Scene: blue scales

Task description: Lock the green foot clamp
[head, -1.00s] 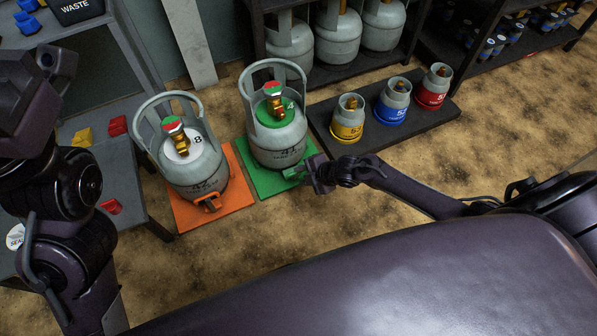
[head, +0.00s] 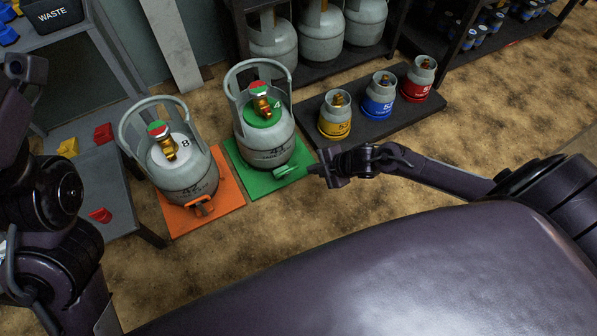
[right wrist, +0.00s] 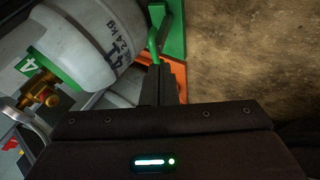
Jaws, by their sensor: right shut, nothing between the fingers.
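The green foot clamp (head: 287,171) sits at the front of the green plate (head: 262,186), low beside the foot of the grey cylinder (head: 263,135) with a green collar marked 4. Its lever looks low, near the plate; whether it is latched is too small to tell. My right gripper (head: 318,170) is shut and empty, just right of the clamp with a small gap. In the right wrist view the shut fingers (right wrist: 160,72) point toward the green lever (right wrist: 153,43); contact is unclear there. My left arm shows at the left edge, but its gripper cannot be made out.
An orange plate (head: 222,208) with another grey cylinder (head: 182,170) and an orange clamp (head: 203,207) stands to the left. A dark platform (head: 383,131) with three small cylinders lies behind my right gripper. The floor (head: 220,262) in front is clear.

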